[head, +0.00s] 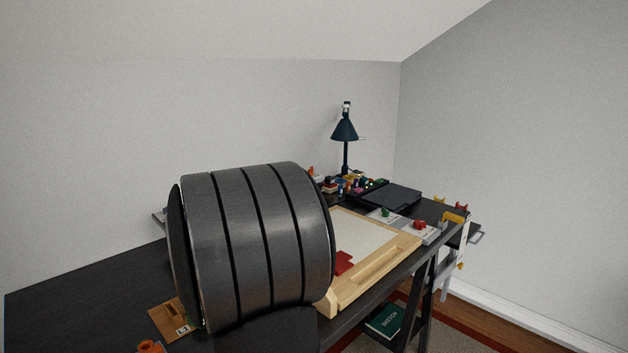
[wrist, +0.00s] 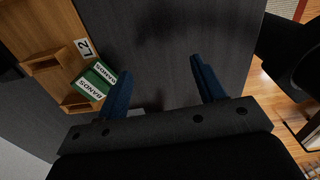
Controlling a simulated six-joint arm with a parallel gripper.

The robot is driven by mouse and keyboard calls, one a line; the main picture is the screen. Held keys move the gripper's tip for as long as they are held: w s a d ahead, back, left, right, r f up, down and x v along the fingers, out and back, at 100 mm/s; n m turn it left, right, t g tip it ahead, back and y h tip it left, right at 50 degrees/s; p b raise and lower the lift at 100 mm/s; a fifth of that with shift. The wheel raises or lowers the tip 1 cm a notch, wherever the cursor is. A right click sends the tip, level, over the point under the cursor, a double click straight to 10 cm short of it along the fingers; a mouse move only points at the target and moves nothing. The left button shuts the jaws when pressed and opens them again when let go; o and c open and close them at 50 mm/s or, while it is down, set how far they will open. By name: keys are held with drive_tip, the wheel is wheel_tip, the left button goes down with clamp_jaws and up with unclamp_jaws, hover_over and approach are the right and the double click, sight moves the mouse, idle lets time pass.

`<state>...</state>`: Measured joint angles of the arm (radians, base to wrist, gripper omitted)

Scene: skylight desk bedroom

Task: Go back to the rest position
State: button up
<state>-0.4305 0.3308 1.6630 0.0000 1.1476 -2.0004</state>
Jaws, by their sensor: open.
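My gripper (wrist: 160,72) shows in the wrist view with its two blue fingers spread apart. Nothing is between them but the dark desk top (wrist: 165,30) beyond. The left finger is close in the picture to a green box with a white label; I cannot tell whether they touch. In the head view, my own arm fills the middle and hides part of the desk; the gripper's fingers are not visible there.
A wooden holder (wrist: 43,62) marked L2 contains the green box (wrist: 91,84). In the head view, a wood-framed board (head: 372,286), a dark lamp (head: 345,130), a flat black case (head: 391,196) and small coloured items (head: 345,184) stand on the desk.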

drive_tip(key=shift+a+f, duration=0.2)
drive_tip(key=shift+f, duration=1.7)
drive_tip(key=r, duration=0.4)
drive_tip(key=shift+d+r, duration=0.15)
drive_tip(key=shift+d, duration=0.15)
drive_tip(key=s+d+r, duration=0.1)
drive_tip(key=d+r, duration=0.5)
drive_tip(key=d, duration=0.4)
drive_tip(key=shift+n, duration=0.9)
drive_tip(key=shift+w+a+r, duration=0.25)
drive_tip(key=shift+w+a, duration=0.4)
drive_tip(key=shift+w, duration=0.15)
drive_tip(key=shift+w+a+r, duration=0.2)
drive_tip(key=shift+w+a, duration=0.4)
drive_tip(key=shift+w, duration=0.15)
